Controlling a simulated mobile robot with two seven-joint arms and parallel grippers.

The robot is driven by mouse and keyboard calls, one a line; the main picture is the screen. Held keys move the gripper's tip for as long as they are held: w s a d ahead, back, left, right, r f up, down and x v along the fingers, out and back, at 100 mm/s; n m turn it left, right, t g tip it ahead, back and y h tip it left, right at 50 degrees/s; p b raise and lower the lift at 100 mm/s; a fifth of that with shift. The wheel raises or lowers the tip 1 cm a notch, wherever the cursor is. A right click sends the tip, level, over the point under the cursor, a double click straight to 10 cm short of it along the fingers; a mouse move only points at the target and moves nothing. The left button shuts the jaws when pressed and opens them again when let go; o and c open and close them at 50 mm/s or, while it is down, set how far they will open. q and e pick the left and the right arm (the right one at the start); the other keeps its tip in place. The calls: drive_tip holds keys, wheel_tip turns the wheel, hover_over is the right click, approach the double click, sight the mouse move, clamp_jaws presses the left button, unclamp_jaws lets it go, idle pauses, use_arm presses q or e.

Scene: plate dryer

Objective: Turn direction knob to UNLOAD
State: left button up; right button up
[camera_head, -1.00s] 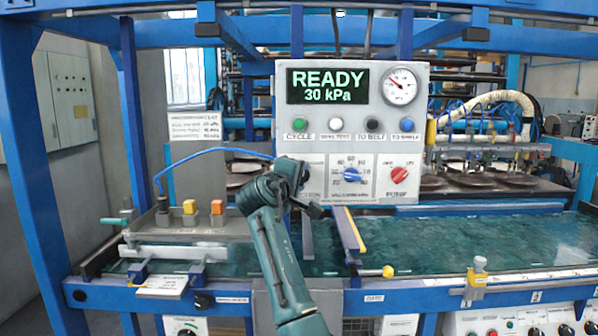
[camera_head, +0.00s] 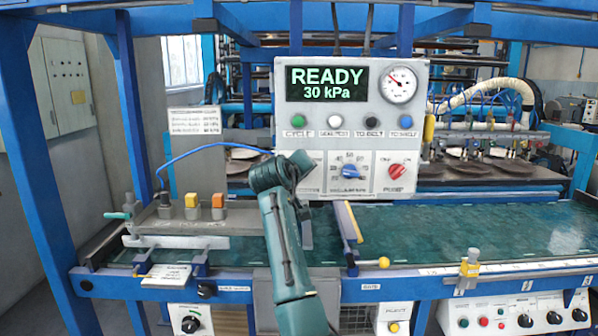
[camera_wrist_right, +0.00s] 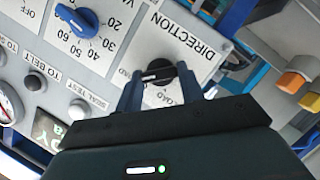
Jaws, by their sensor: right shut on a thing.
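The direction knob (camera_wrist_right: 160,72) is black with a white pointer line, on a white plate (camera_wrist_right: 190,42) lettered DIRECTION in the right wrist view. My right gripper (camera_wrist_right: 160,84) is shut on this knob, one finger on each side. A label ending in LOAD shows partly beside the right finger; its start is hidden. Another label by the left finger is mostly covered. I cannot tell which label the pointer meets. In the head view my right gripper (camera_head: 300,163) covers the direction knob at the panel's lower left. My left gripper is not in view.
The control panel (camera_head: 345,118) reads READY 30 kPa. A blue vacuum knob (camera_head: 350,172) and a red pump knob (camera_head: 396,171) sit close to the right of my gripper. A blue hose (camera_head: 205,150) arcs on the left. The green belt (camera_head: 470,228) runs below.

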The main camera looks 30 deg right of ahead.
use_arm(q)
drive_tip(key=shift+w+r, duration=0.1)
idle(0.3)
use_arm(e)
drive_tip(key=o, duration=1)
use_arm(q)
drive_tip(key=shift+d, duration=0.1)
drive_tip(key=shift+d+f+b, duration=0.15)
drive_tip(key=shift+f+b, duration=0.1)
drive_tip(key=shift+b, duration=0.65)
use_arm(e)
drive_tip(key=v, duration=1.3)
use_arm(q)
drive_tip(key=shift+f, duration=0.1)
use_arm(e)
drive_tip(key=shift+s, duration=0.1)
